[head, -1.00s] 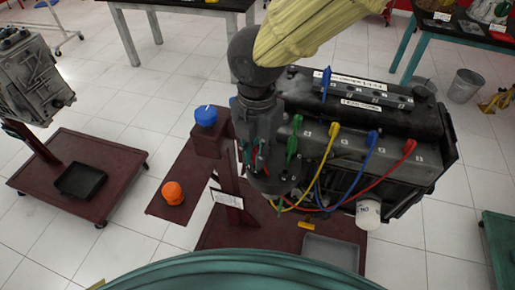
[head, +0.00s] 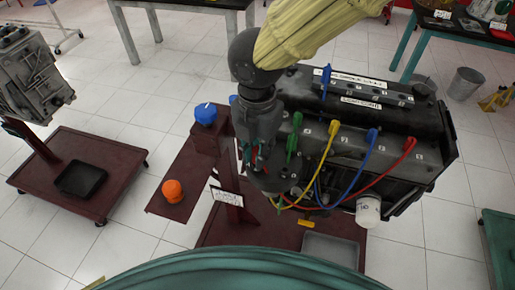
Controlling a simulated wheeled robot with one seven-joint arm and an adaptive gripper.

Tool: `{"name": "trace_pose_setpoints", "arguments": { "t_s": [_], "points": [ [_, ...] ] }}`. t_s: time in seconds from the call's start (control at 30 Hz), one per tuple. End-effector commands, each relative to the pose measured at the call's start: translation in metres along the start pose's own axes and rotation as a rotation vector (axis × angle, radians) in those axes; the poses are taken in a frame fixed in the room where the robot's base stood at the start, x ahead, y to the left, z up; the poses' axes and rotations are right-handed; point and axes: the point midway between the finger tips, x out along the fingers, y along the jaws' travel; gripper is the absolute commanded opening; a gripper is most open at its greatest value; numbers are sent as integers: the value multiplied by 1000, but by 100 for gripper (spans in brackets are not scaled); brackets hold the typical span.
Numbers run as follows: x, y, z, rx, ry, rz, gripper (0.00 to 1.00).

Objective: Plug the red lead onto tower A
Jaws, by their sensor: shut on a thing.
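My gripper (head: 256,162) points down at the left front end of the dark engine (head: 430,155), above the round distributor cap (head: 275,184). It is shut on what appears to be the loose end of the red lead, with a bit of red showing between the fingers. The red lead (head: 380,178) runs from its red boot (head: 409,144) at the right end of the engine, sagging left toward the cap under my gripper. My fingers and wrist hide much of the cap. Its tower letters are unreadable, and I cannot tell whether the lead's end touches a tower.
Green (head: 294,137), yellow (head: 333,130) and blue (head: 371,138) leads run close to the cap's right side. A maroon stand post with a blue knob (head: 205,113) is just left of my gripper. An orange knob (head: 172,191) and a grey tray (head: 330,248) sit lower.

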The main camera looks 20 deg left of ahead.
Motion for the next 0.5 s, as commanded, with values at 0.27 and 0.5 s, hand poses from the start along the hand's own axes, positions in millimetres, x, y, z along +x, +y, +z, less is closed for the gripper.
{"name": "trace_pose_setpoints", "arguments": {
  "t_s": [0.27,0.5],
  "points": [
    [4,0,0,1,0,0,1],
    [4,0,0,0,0,0,1]
  ]
}}
